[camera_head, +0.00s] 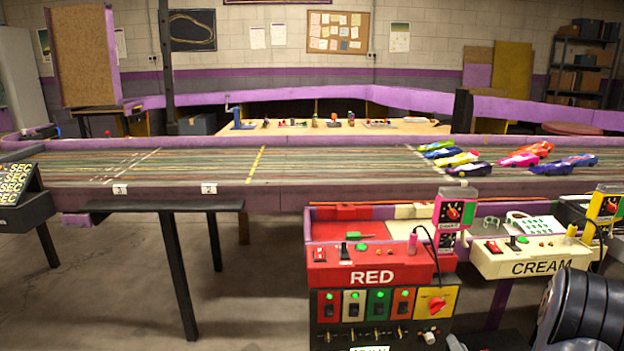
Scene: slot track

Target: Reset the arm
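My gripper is not in the head view, so I cannot see its fingers or anything it may hold. A dark, ribbed, rounded shape fills the lower right corner. It may be part of my own arm, but I cannot tell for certain.
A long slot track (330,167) with purple edges crosses the view, carrying several toy cars (457,160) at right. Before it stand a red control station (372,266) marked RED and a cream one (527,261) marked CREAM. A black shelf (165,206) juts out at left. Floor at lower left is clear.

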